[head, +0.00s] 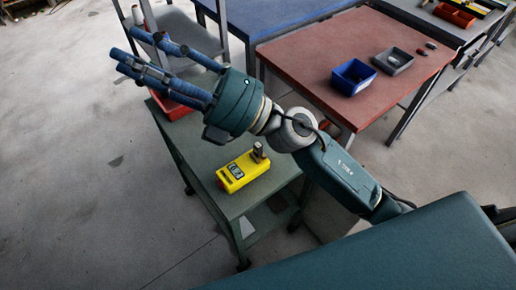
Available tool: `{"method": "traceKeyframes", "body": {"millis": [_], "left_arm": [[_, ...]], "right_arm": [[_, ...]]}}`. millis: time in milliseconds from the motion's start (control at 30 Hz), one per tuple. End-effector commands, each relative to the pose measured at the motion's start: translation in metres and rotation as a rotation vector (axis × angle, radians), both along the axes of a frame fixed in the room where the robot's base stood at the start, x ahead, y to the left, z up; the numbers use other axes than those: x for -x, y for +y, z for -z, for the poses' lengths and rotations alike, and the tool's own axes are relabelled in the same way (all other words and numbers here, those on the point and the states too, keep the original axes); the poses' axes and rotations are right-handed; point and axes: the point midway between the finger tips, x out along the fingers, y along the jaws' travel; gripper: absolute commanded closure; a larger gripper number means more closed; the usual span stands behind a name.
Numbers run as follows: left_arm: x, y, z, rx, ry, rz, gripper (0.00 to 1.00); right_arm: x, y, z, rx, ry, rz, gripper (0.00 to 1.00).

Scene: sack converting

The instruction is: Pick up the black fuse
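I cannot make out the black fuse with certainty. Two small dark pieces (426,49) lie near the right edge of the red-brown table (310,75), too small to identify. My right gripper (126,46) reaches across from the right, with its blue fingers pointing to the upper left. The fingers are spread apart and nothing shows between them. It is in front of the green cart and well left of the dark pieces. My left gripper is not in view.
A yellow device (243,170) with a dark upright part sits on the green cart (207,155). A red bin (171,109) is partly hidden behind my gripper. A blue bin (353,77) and grey bin (393,61) stand on the red-brown table. Floor at left is clear.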

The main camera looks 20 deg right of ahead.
Motion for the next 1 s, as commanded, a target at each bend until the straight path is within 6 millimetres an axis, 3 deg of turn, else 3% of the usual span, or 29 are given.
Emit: {"method": "traceKeyframes", "body": {"millis": [33,100,167,200,267,333,433,500,600,700,800,1000], "left_arm": [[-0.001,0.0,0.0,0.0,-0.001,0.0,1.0],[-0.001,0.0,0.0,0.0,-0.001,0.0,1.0],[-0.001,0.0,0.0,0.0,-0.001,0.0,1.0],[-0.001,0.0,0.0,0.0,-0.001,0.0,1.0],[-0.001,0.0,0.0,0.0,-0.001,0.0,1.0],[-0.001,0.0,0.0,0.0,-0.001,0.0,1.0],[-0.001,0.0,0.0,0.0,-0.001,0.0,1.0],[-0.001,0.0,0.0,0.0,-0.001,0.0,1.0],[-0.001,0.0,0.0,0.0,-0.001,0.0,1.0],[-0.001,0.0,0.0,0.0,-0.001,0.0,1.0],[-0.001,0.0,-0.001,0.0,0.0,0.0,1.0],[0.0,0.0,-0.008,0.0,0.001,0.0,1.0]], "right_arm": [[0.018,0.023,0.01,0.131,-0.098,-0.08,0.61],[0.042,0.047,0.042,0.336,-0.215,-0.19,0.61],[0.055,0.057,0.078,0.526,-0.294,-0.274,0.61],[0.059,0.057,0.105,0.66,-0.337,-0.322,0.61],[0.058,0.046,0.148,0.87,-0.38,-0.383,0.61],[0.046,0.017,0.194,1.126,-0.402,-0.431,0.61],[0.018,-0.045,0.241,1.477,-0.375,-0.462,0.61],[-0.001,-0.094,0.257,1.687,-0.325,-0.457,0.61],[-0.021,-0.153,0.263,1.913,-0.237,-0.432,0.61],[-0.031,-0.191,0.26,2.046,-0.168,-0.409,0.61],[-0.035,-0.208,0.262,2.101,-0.129,-0.399,0.61],[-0.038,-0.208,0.291,2.109,-0.123,-0.403,0.61]]}}
